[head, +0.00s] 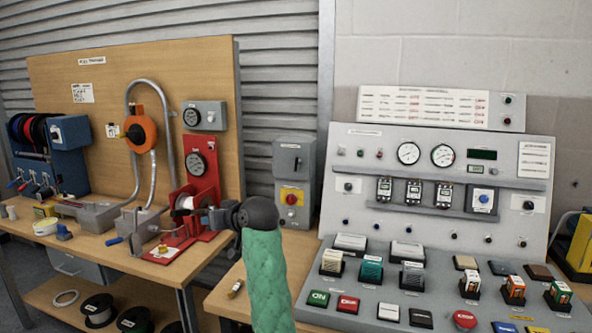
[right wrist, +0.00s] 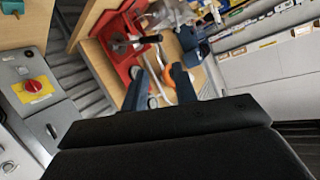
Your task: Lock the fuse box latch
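The grey fuse box (head: 290,160) hangs at the middle of the head view, between the wooden back panel and the control console. It has a red rotary knob on a yellow plate (head: 292,197) and a small dark latch (head: 298,163) above it. The box also shows at the left of the right wrist view (right wrist: 36,85), tilted, with its red knob in sight. I cannot tell the latch's position. My right gripper (head: 207,216) points left, in front of and below the box, apart from it. Its two fingers (right wrist: 158,88) are spread with nothing held between them. My left gripper is not in view.
A red stand (head: 203,190) with a gauge and a crank mechanism (head: 150,225) stand close to my right gripper on the left bench. The sloped console (head: 440,200) with several switches fills the right.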

